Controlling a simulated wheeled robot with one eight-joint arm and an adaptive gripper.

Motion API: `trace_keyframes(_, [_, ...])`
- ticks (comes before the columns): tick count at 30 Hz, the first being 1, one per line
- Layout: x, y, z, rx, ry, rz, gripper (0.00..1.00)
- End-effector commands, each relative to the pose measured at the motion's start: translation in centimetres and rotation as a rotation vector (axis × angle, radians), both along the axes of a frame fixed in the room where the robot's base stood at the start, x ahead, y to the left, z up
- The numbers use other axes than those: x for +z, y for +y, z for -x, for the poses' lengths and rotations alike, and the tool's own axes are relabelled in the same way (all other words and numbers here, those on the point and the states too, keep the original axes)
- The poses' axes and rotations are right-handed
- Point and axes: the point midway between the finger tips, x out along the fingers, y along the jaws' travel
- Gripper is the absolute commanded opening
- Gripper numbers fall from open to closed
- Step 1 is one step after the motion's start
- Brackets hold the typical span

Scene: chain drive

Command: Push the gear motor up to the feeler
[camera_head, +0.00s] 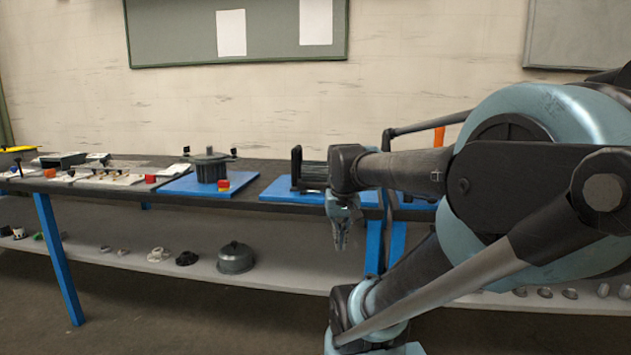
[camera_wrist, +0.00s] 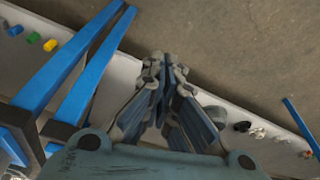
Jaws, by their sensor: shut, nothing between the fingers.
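My gripper (camera_head: 341,243) hangs fingers down in front of the workbench's front edge, shut and empty. In the wrist view its fingertips (camera_wrist: 165,62) are together, with floor and the lower shelf behind them. A dark ribbed round housing (camera_head: 209,167) stands on a blue plate left of my gripper. A black upright device (camera_head: 308,172) stands on another blue plate just left of my arm, partly hidden by it. I cannot tell which of these is the gear motor, and I cannot make out the feeler. My gripper touches neither.
The workbench (camera_head: 268,191) runs along the wall on blue legs (camera_head: 58,258). A red block (camera_head: 223,185) sits by the round housing. Small parts and trays (camera_head: 63,160) lie at the left. The lower shelf (camera_head: 290,275) holds a grey pot-shaped part (camera_head: 236,259). Floor in front is clear.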

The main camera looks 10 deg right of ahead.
Motion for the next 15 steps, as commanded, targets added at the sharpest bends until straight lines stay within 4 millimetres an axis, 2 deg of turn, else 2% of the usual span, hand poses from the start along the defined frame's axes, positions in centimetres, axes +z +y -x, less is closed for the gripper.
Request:
trace_keyframes(1, [1.6,0.1,-1.8,-0.009,-0.003,0.001,0.0])
trace_keyframes(6, [6.2,0.4,-7.4,-0.05,-0.017,0.002,0.0])
trace_keyframes(15, [12.8,1.3,-17.9,-0.12,-0.043,0.003,0.0])
